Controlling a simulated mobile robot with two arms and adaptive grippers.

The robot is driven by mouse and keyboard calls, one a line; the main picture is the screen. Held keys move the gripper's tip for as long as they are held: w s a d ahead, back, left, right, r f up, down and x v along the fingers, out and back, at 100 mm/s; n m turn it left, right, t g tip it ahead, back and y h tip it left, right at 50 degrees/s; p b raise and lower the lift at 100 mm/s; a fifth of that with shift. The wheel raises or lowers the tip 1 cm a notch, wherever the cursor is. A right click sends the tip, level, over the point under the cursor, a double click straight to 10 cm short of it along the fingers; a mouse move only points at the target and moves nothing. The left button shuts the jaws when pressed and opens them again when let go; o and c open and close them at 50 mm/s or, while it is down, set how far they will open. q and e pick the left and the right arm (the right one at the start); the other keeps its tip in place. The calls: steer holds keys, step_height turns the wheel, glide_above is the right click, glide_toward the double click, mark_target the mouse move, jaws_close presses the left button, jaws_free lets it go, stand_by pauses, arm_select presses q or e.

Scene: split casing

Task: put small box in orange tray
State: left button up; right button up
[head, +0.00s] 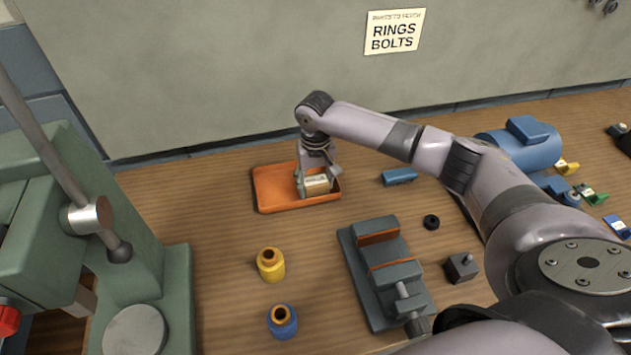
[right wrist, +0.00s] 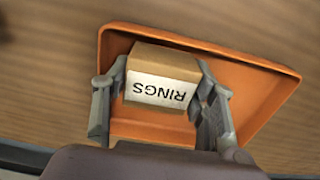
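The small box (head: 317,184) is cardboard-coloured with a white label. In the right wrist view the box (right wrist: 160,82) shows the word RINGS upside down. The orange tray (head: 272,188) lies on the bench near the wall; its rim also shows in the right wrist view (right wrist: 250,62). My right gripper (head: 318,183) is over the right half of the tray, with one finger against each side of the box. The box is within the tray's outline; whether its underside touches the tray floor is hidden. My left gripper is not in view.
A vise (head: 385,270) stands in front of the tray. A blue block (head: 398,176) lies right of the tray. A green machine (head: 120,250) fills the left. Bench between machine and tray is clear.

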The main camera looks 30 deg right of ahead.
mark_target(315, 180)
steer(key=o, duration=0.4)
steer(key=shift+r, duration=0.1)
step_height(315, 180, up, 12)
steer(key=shift+r+b, duration=0.1)
steer(key=shift+b, duration=0.85)
